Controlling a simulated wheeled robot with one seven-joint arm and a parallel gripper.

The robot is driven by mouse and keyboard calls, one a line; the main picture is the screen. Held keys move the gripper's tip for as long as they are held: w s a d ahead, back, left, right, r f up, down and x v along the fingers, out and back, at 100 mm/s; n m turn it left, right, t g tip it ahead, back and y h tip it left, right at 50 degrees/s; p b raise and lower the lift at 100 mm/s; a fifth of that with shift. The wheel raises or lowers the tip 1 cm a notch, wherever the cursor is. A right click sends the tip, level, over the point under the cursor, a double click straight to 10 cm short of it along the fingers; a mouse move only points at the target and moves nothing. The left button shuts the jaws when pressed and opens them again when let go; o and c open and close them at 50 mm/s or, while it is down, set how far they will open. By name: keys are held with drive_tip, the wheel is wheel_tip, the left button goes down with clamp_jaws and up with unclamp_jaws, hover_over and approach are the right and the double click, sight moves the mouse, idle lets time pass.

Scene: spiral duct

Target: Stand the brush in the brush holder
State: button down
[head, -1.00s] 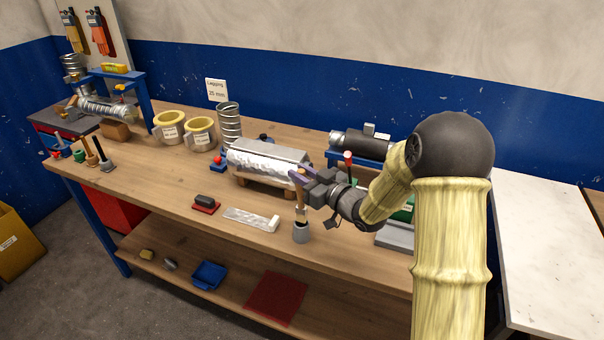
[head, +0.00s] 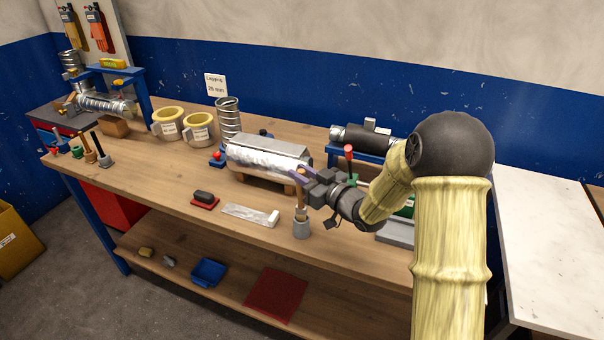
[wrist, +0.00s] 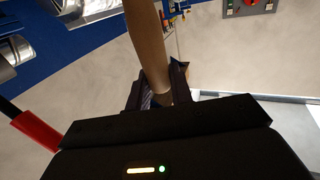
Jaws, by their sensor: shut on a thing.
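The brush (head: 300,204) has a tan wooden handle and a dark lower end, and it is upright. My gripper (head: 301,178) is shut on its upper handle. In the wrist view the brown handle (wrist: 147,40) runs between the two dark fingers (wrist: 157,92).
A foil-wrapped duct (head: 262,166) on a wooden cradle lies behind the brush. A flat silvery strip (head: 245,213) and a red-based block (head: 205,199) lie to the left. A red-topped post (head: 349,160) stands just right of the gripper.

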drive_tip(key=b, duration=0.4)
hover_over(302, 207)
drive_tip(key=shift+w+f, duration=0.2)
drive_tip(key=shift+f, duration=0.9)
drive_tip(key=shift+w+f, duration=0.15)
drive_tip(key=shift+f, duration=0.9)
drive_tip(key=c, duration=1.2)
unclamp_jaws()
drive_tip(key=shift+o, duration=0.2)
drive_tip(key=b+v, duration=0.2)
drive_tip(key=v, duration=1.5)
drive_tip(key=shift+d, duration=0.15)
drive_tip(key=shift+s, duration=0.15)
